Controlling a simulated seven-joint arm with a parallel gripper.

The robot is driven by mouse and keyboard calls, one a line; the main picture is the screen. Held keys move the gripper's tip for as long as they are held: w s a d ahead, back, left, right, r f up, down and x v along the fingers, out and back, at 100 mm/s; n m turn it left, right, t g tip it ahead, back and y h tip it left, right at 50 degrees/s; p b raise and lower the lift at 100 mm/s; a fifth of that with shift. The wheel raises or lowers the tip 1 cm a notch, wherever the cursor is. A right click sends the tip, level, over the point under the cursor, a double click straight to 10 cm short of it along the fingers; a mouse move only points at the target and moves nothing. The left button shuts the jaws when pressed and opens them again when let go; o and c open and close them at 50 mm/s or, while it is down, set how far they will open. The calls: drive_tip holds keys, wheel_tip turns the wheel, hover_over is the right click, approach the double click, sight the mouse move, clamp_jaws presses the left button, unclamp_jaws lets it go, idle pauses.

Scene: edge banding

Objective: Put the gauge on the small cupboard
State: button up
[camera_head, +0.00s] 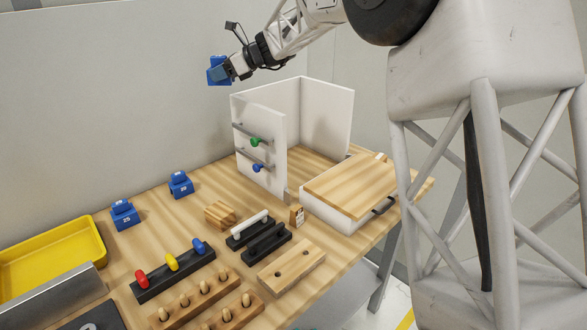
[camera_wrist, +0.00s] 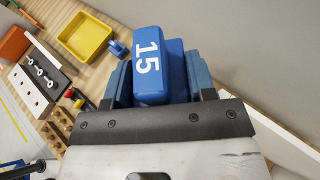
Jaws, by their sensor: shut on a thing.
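My gripper (camera_head: 226,72) is raised above the back of the workbench, to the upper left of the white cabinet. It is shut on a blue block marked 15 (camera_wrist: 149,66), taken to be the gauge, which also shows in the head view (camera_head: 215,66). The block sits between the two fingers, clear of the table. A low white cupboard with a wooden top (camera_head: 345,186) and a dark handle stands at the right of the bench. It is not clear whether this or the taller white panelled unit (camera_head: 262,118) is the small cupboard.
Two other blue blocks (camera_head: 124,214) (camera_head: 180,184) stand at the back left, near a yellow tray (camera_head: 98,242). Racks with coloured handles (camera_head: 174,272), black-based tools and a wooden block with holes (camera_head: 291,267) fill the front. The wooden top is mostly clear.

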drive_tip(key=w+d+m+t, duration=0.4)
drive_tip(key=w+d, duration=0.7)
drive_tip(key=d, duration=0.5)
wheel_tip(320, 180, down, 26)
drive_tip(key=h, duration=0.1)
drive_tip(key=shift+a, duration=0.35)
drive_tip(key=shift+w, duration=0.1)
drive_tip(key=shift+f, duration=3.15)
drive_tip(key=shift+f, duration=1.85)
drive_tip(key=shift+f, duration=0.1)
